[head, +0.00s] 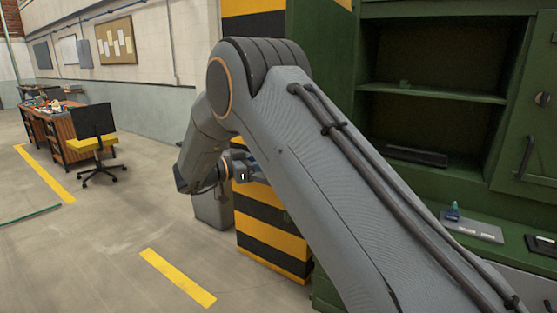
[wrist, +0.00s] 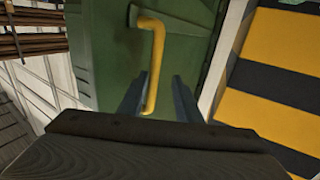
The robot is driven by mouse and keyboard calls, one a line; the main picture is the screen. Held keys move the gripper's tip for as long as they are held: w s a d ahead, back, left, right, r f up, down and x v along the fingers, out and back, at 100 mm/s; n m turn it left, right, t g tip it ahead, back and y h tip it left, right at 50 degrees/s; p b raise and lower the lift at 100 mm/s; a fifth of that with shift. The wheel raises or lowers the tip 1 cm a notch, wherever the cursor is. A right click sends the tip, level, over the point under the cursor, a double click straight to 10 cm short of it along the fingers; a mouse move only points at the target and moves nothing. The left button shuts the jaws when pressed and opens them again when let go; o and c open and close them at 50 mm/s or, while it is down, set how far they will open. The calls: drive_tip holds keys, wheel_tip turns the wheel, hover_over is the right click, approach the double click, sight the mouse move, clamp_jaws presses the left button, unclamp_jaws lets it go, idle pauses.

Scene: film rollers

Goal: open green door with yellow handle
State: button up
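In the wrist view, a yellow bar handle (wrist: 153,62) is fixed on a green door panel (wrist: 108,60). My gripper (wrist: 158,82) has its two dark fingers spread, with the lower part of the handle between them. A gap shows on both sides of the handle, so the gripper is not closed on it. In the head view my gripper (head: 248,170) is partly hidden behind my own arm, beside the striped pillar. The yellow handle is not visible in the head view.
A yellow-and-black striped pillar (head: 262,218) stands next to my gripper. A green cabinet (head: 433,97) with open shelves is at the right; another green door (head: 530,150) stands at its far right. A desk (head: 45,128) and chair (head: 93,145) are far left. Floor between is clear.

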drive_tip(key=b+v, duration=0.2)
drive_tip(key=v, duration=0.5)
drive_tip(key=shift+a, duration=0.15)
